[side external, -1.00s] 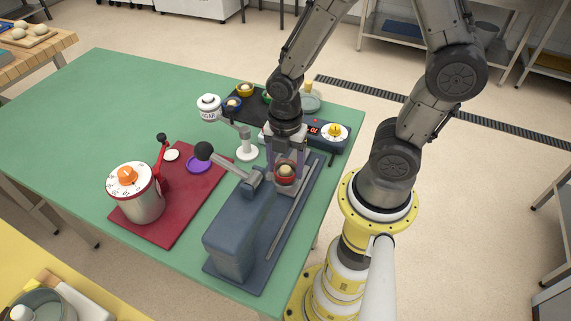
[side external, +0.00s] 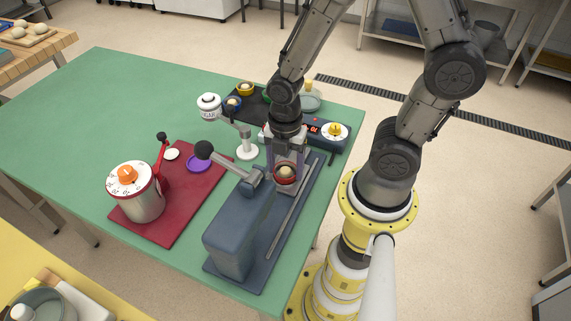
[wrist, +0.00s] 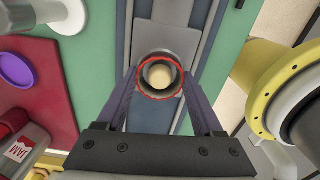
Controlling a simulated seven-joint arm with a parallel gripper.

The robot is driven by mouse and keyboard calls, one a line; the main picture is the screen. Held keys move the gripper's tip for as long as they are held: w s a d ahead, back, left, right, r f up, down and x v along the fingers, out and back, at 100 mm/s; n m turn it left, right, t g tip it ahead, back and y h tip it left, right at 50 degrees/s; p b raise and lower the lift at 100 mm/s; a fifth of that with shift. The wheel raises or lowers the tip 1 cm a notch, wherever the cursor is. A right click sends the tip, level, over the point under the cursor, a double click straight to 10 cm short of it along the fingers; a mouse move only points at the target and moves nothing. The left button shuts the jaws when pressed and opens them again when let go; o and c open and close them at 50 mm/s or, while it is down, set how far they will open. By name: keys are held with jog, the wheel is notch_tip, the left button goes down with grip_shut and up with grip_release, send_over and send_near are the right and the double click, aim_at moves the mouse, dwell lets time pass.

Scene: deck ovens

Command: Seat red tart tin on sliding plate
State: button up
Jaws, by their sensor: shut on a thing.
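The red tart tin (side external: 285,180) holds a pale dough ball (side external: 286,171). My gripper (side external: 286,172) is shut on the tin, with one finger on each side. In the wrist view the tin's red rim (wrist: 139,79) shows between the fingertips of my gripper (wrist: 160,80). The tin is over the grey sliding plate (wrist: 168,45) of the blue press (side external: 230,245). The tin's underside is hidden, so I cannot tell whether it touches the plate.
The press's lever with a dark knob (side external: 204,150) stands just left of my gripper. A red board (side external: 178,225) carries a jam pot (side external: 140,200) and a purple disc (side external: 199,164). Green tabletop (side external: 90,130) is clear at left.

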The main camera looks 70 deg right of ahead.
aim_at(285, 175)
jog(key=o, duration=1.1)
jog(key=shift+f, duration=0.1)
jog(key=shift+r, duration=5.55)
